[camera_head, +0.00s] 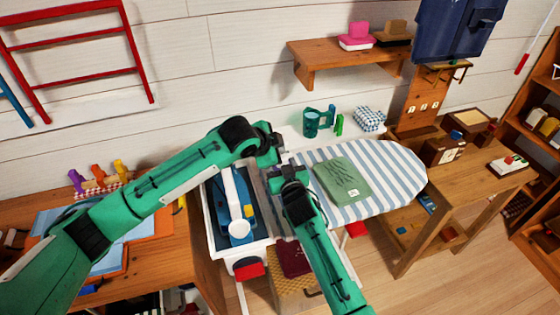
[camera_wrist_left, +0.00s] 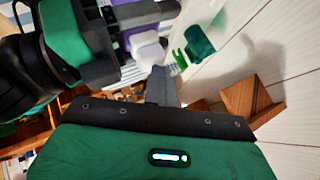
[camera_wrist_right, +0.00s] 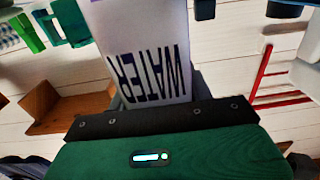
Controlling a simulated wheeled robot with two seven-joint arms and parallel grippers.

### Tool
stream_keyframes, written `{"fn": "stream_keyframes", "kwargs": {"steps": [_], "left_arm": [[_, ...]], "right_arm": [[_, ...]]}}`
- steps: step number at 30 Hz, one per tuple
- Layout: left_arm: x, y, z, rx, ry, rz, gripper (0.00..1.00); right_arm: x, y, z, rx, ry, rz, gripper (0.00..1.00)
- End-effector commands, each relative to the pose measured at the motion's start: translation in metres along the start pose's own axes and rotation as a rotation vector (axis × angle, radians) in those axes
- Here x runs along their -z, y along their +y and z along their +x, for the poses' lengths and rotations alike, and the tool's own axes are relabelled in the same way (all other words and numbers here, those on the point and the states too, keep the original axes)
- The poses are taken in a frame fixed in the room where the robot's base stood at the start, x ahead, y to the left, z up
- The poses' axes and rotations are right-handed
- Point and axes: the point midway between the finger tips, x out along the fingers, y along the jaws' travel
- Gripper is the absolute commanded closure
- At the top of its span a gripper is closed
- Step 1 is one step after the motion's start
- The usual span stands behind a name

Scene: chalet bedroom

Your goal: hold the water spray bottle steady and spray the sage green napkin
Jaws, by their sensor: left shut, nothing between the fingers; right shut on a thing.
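The sage green napkin (camera_head: 343,180) lies flat on the striped ironing board (camera_head: 400,168) in the head view. My right gripper (camera_head: 283,178) is left of the napkin and shut on the water spray bottle.
A teal container (camera_head: 311,122) and a checkered box (camera_head: 369,118) stand behind the board. A white bin (camera_head: 213,225) with a blue item is left of the right arm. Desks stand at left (camera_head: 165,268) and right (camera_head: 475,175). A wooden shelf (camera_head: 345,58) is above.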

Motion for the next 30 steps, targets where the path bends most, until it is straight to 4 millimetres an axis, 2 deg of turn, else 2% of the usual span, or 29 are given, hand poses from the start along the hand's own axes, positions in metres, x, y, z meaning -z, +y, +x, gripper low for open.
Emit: {"fn": "stream_keyframes", "kwargs": {"steps": [1, 8, 24, 30], "left_arm": [[-0.005, 0.004, 0.003, -0.008, -0.011, -0.002, 1.00], [-0.002, 0.001, -0.001, -0.006, -0.007, -0.001, 1.00], [0.029, -0.028, -0.039, 0.001, 0.003, 0.001, 1.00], [0.032, -0.032, -0.044, 0.002, 0.003, 0.001, 1.00]], "right_arm": [[0.003, 0.000, 0.001, 0.000, 0.005, 0.004, 0.83], [0.003, 0.001, 0.001, -0.002, 0.004, 0.004, 0.83], [0.002, 0.002, 0.001, -0.003, 0.001, 0.002, 0.83], [0.001, 0.002, 0.001, -0.003, 0.000, 0.001, 0.83]]}}
